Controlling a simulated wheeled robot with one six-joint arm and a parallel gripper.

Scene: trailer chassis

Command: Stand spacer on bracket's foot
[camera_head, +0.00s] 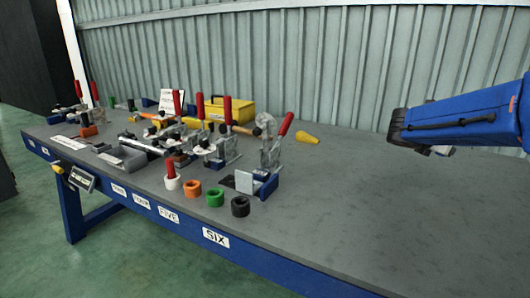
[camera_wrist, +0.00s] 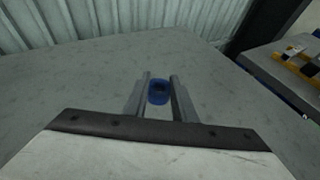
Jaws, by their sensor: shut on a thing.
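My gripper (camera_wrist: 159,80) is shut on a blue ring-shaped spacer (camera_wrist: 158,100) with a dark hole, held between the two fingertips in the wrist view. In the head view, my blue arm reaches in from the right, over the bare right part of the bench, and the spacer cannot be made out there. A grey upright plate on a blue base, possibly the bracket (camera_head: 265,184), stands near the SIX label beside a red-handled clamp (camera_head: 272,145). The gripper is well to its right and apart from it. I cannot tell which part is the foot.
White, orange (camera_head: 192,188), green (camera_head: 215,197) and black (camera_head: 240,206) rings stand along the front edge of the grey bench (camera_head: 370,215). The right side is clear.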

